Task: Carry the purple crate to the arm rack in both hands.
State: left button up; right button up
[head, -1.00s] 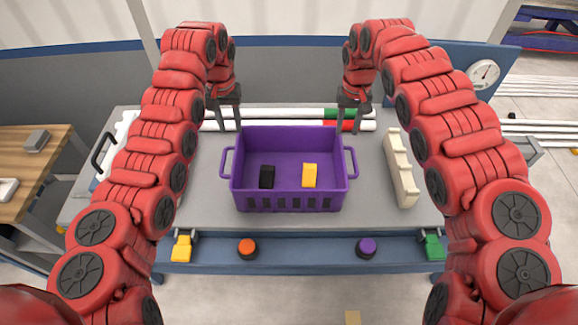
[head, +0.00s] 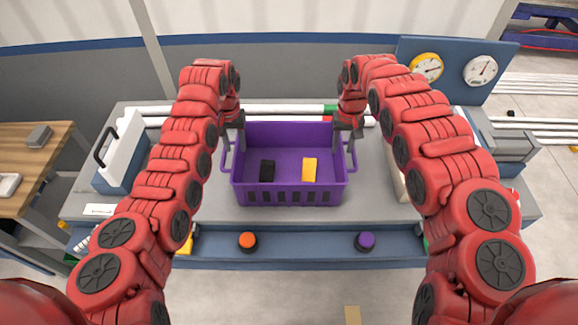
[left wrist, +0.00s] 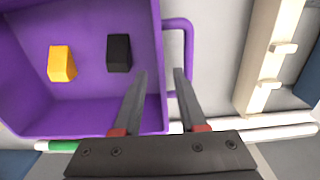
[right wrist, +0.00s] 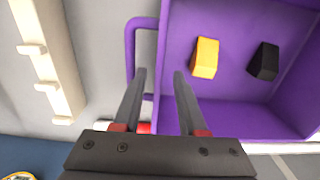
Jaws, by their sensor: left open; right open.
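The purple crate (head: 290,188) stands upright on the grey table, with a black block (head: 267,170) and a yellow block (head: 309,170) inside. My left gripper (head: 234,146) is open at the crate's left handle; in the left wrist view its fingers (left wrist: 160,74) reach down around the crate wall and handle area. My right gripper (head: 346,144) is open at the right handle; its fingers (right wrist: 159,72) lie likewise in the right wrist view. Contact cannot be told. Cream racks with pegs flank the crate, in the left wrist view (left wrist: 268,60) and right wrist view (right wrist: 48,60).
White pipes (head: 285,119), with green and red parts, lie behind the crate. Along the front edge are an orange button (head: 247,240) and a purple button (head: 366,241). A white-and-blue case (head: 122,155) stands at left. Gauges (head: 481,69) stand at back right.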

pick_arm(q)
send_over(242, 174)
notch_tip(242, 174, down, 6)
jog(key=shift+w+a+r, duration=0.1)
jog(key=shift+w, duration=0.05)
pick_arm(e)
notch_tip(242, 174, down, 6)
jog(key=shift+s+a, duration=0.1)
jog(key=shift+a, duration=0.05)
pick_arm(q)
jog(key=shift+w+f, duration=0.1)
jog(key=shift+f, duration=0.7)
pick_arm(e)
jog(key=shift+f, duration=0.85)
pick_arm(q)
jog(key=shift+c, duration=0.3)
pick_arm(e)
jog(key=shift+c, duration=0.3)
pick_arm(q)
grip_shut()
pick_arm(e)
grip_shut()
jog(key=shift+r, duration=0.1)
